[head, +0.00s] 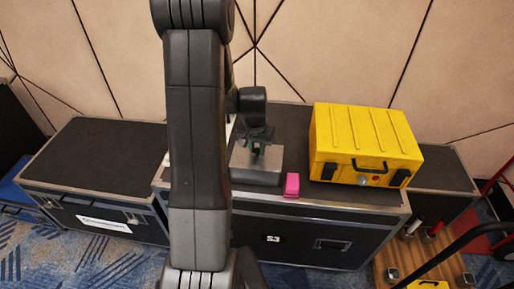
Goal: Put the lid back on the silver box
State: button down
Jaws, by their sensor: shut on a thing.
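The silver box (256,178) stands near the front edge of the middle black case, just right of my arm. My gripper (258,147) points down over the box and is shut on the lid (271,159), a flat grey plate at the level of the box's top. The view is too small to tell whether the lid lies flat on the rim or is a little above it. My arm hides the area left of the box.
A pink block (292,185) sits close to the right of the box. A yellow case (364,145) stands further right on the same black case (290,119). Another black case (105,147) stands at left. A wooden cart (447,261) is at lower right.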

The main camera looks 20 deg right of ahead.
dwell(0.9)
jog(key=c, duration=1.1)
grip_release()
jog(key=shift+c, duration=0.2)
jog(key=shift+o, duration=0.4)
jog(key=o, duration=0.4)
jog(key=shift+r+p, duration=2.1)
jog(key=shift+r, duration=1.45)
